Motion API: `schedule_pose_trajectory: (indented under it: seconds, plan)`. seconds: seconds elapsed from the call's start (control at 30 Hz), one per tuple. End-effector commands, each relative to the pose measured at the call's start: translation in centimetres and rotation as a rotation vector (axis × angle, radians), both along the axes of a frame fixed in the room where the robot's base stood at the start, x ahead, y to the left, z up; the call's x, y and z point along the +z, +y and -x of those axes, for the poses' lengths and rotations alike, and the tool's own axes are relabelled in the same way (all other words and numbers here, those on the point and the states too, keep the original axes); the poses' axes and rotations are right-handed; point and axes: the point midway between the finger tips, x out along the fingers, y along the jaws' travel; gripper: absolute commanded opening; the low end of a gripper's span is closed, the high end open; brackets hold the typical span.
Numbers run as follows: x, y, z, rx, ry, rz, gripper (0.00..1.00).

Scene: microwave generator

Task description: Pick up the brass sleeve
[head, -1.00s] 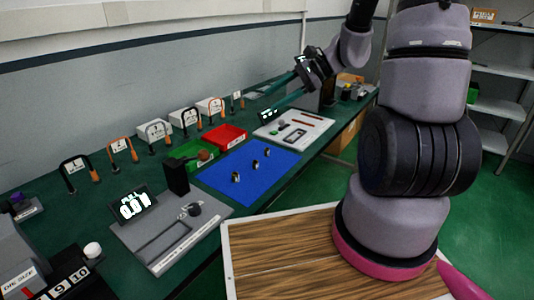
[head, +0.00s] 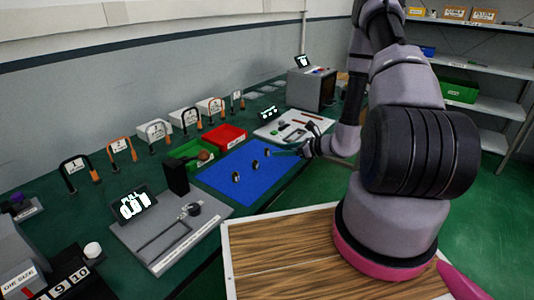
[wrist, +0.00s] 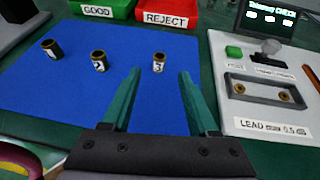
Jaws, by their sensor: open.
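Three small brass sleeves stand upright on the blue mat (head: 228,187). In the wrist view they are sleeve 1 (wrist: 52,50), sleeve 2 (wrist: 99,62) and sleeve 3 (wrist: 159,63). They also show in a row in the head view: the nearest (head: 236,177), the middle (head: 255,164) and the farthest (head: 267,153). My gripper (wrist: 159,76) is open and empty, with its teal fingers apart. In the wrist view sleeve 3 shows between and just beyond the fingertips. In the head view my gripper (head: 286,153) is low at the mat's right side, by the farthest sleeve.
Behind the mat are a green GOOD bin (wrist: 105,7) and a red REJECT bin (wrist: 166,15). A light fixture plate (wrist: 265,115) with a screen (wrist: 265,18) stands right of the mat. A grey gauge plate (head: 170,235) lies nearer.

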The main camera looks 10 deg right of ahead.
Motion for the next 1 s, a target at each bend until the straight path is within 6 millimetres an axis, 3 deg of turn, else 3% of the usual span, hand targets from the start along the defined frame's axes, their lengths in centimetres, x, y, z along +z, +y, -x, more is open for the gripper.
schedule_pose_trajectory:
  seconds: [0.57,0.87,1.0]
  plan:
    - [-2.1,4.9,-4.2,0.003,-0.001,0.000,0.60]
    - [-2.3,5.2,-4.6,0.001,0.000,0.000,0.60]
    - [-2.3,5.2,-4.6,0.001,0.000,0.000,0.10]
